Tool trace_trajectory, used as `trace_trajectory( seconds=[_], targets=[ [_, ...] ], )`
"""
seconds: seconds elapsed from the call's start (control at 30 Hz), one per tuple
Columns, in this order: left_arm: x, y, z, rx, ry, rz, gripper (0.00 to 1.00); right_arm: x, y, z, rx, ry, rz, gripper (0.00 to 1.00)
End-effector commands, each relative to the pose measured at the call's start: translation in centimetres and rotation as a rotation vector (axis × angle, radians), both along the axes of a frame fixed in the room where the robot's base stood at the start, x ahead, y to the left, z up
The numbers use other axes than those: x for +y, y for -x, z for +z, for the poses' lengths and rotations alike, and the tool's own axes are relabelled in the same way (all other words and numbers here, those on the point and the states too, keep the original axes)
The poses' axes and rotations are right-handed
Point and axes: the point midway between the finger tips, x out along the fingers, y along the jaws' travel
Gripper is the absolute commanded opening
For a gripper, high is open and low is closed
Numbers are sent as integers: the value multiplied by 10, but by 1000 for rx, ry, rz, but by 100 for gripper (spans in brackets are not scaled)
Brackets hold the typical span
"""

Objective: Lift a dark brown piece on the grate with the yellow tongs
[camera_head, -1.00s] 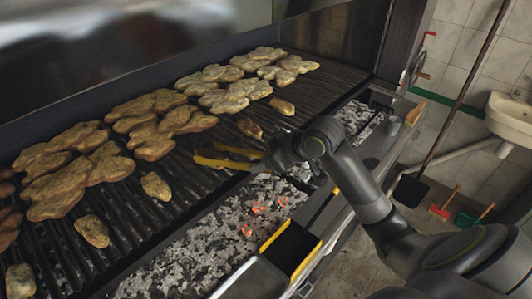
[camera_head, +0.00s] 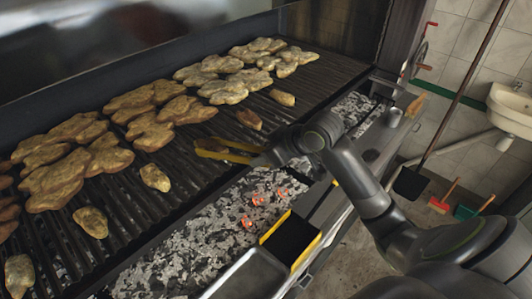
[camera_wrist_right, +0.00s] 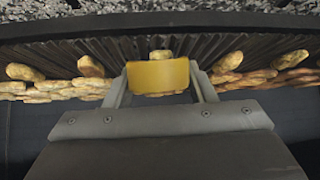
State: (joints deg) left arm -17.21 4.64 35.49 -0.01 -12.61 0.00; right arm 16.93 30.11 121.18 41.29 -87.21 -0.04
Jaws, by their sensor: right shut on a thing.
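The yellow tongs (camera_head: 228,155) extend left from my right gripper (camera_head: 264,153) over the front part of the grate. The gripper is shut on the tongs, whose yellow part also shows between its fingers in the wrist view (camera_wrist_right: 158,76). A small dark brown piece (camera_head: 249,119) lies on the grate behind the tongs, apart from them in the head view. In the wrist view, a small piece (camera_wrist_right: 161,54) shows just above the tongs, partly hidden; I cannot tell which one it is. My left gripper is not in view.
Several small lighter pieces, one (camera_head: 155,177) left of the tongs and one (camera_head: 282,97) farther right, lie along the grate (camera_head: 185,165). Large flat browned pieces (camera_head: 66,180) cover its back. Glowing coals (camera_head: 257,200) lie in front, beside a yellow-edged dark box (camera_head: 290,240).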

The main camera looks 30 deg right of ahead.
Motion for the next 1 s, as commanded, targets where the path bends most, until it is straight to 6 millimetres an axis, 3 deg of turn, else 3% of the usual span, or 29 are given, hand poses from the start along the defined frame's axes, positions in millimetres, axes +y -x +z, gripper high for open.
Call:
trace_trajectory(
  seconds=[0.27, 0.47, 1.0],
  targets=[
    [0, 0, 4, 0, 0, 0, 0, 0, 0, 6, -2, 0, 1, 0],
    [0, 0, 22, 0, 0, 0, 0, 0, 0, 32, -4, 1, 2, 0],
    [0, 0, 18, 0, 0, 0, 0, 0, -1, 93, -7, 1, 1, 0]
  ],
)
